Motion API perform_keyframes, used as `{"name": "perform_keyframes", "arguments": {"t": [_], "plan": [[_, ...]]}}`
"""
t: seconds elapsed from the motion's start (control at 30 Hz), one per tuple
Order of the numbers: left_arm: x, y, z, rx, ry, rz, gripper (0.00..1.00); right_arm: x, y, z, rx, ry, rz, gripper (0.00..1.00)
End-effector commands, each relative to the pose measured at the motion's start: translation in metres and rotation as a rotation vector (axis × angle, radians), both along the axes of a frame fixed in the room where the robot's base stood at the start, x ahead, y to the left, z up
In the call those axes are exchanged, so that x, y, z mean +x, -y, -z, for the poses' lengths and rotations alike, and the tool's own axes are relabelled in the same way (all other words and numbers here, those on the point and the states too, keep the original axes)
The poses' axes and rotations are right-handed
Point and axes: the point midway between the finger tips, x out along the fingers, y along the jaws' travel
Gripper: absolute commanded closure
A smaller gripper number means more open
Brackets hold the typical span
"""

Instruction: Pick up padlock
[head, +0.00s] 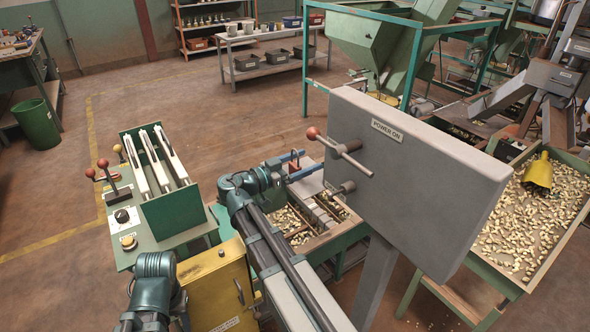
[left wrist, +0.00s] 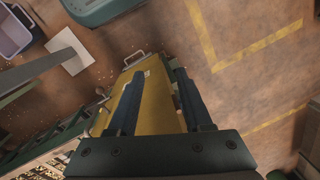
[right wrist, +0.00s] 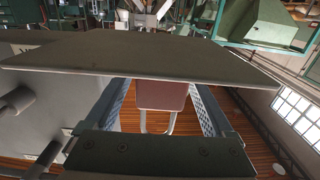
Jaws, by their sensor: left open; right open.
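A reddish-brown block with a pale metal loop, which looks like the padlock (right wrist: 163,96), shows between my right fingers in the right wrist view. Its loop points toward the camera, and its far side is partly hidden by the grey panel edge. My right gripper (right wrist: 158,92) is open, with a gap on each side of it. In the head view the right gripper (head: 296,166) is left of the grey POWER ON box (head: 425,170), with a small reddish patch between its fingers. My left gripper (left wrist: 158,78) is open above a yellow cabinet (left wrist: 148,115), nothing held.
A red-knobbed lever (head: 340,153) sticks out of the grey box close to my right gripper. A green control stand (head: 175,212) with levers is at left. A tray of nuts (head: 525,225) stands at right.

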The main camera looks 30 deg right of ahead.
Motion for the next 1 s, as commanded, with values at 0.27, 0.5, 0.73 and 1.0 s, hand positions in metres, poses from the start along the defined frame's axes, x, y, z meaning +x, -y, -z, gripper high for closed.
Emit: {"name": "perform_keyframes", "arguments": {"t": [0.27,0.5,0.73,1.0], "plan": [[0.0,0.0,0.0,0.0,0.0,0.0,0.5,0.0,0.0,0.0,0.0,0.0,0.0,0.56],[0.0,0.0,0.0,0.0,0.0,0.0,0.5,0.0,0.0,0.0,0.0,0.0,0.0,0.99],[0.0,0.0,0.0,0.0,0.0,0.0,0.5,0.0,-0.001,0.0,0.0,0.0,0.0,1.0],[0.0,0.0,-0.01,0.0,0.0,0.0,0.5,0.0,-0.001,-0.01,0.0,0.0,0.0,1.0]]}}
